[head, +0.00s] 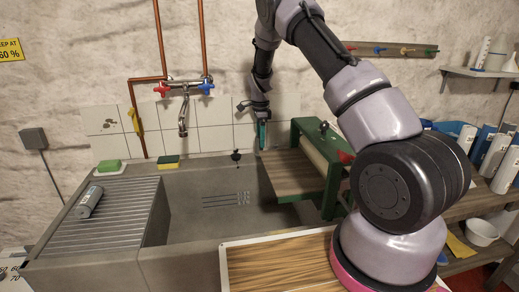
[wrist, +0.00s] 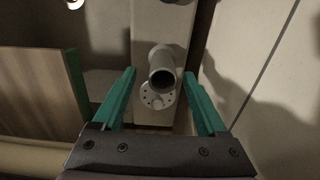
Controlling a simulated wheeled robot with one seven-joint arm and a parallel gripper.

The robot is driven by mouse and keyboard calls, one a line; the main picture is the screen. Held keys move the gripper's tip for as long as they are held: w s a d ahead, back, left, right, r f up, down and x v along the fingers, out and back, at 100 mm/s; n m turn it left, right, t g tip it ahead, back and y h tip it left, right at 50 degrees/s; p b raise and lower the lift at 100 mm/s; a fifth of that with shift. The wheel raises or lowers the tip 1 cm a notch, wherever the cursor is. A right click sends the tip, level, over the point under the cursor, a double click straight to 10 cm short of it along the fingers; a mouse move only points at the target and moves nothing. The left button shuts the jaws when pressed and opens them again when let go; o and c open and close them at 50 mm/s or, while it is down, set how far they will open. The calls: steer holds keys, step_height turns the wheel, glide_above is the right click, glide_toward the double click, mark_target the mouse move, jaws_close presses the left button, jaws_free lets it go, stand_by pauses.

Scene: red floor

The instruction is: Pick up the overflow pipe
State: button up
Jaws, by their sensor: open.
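A grey pipe with an open round end, which I take to be the overflow pipe (wrist: 175,62), shows in the wrist view. It lies in the space between my two teal fingers, with a pale perforated disc (wrist: 157,100) just below its open end. My gripper (wrist: 158,76) is open, with a finger on each side of the pipe and no visible contact. In the head view my gripper (head: 262,136) points down at the back of the sink, beside the green-framed press. I cannot make out the pipe in the head view.
The green press (head: 328,165) with its wooden board (head: 292,172) stands close to my gripper's right. The stone sink (head: 190,228) lies in front. A grey labelled tube (head: 90,202) lies on the ribbed drainboard.

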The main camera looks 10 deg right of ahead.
steer(key=f, duration=0.3)
steer(key=shift+w+a+f, duration=0.2)
steer(key=shift+f, duration=0.15)
jaws_close()
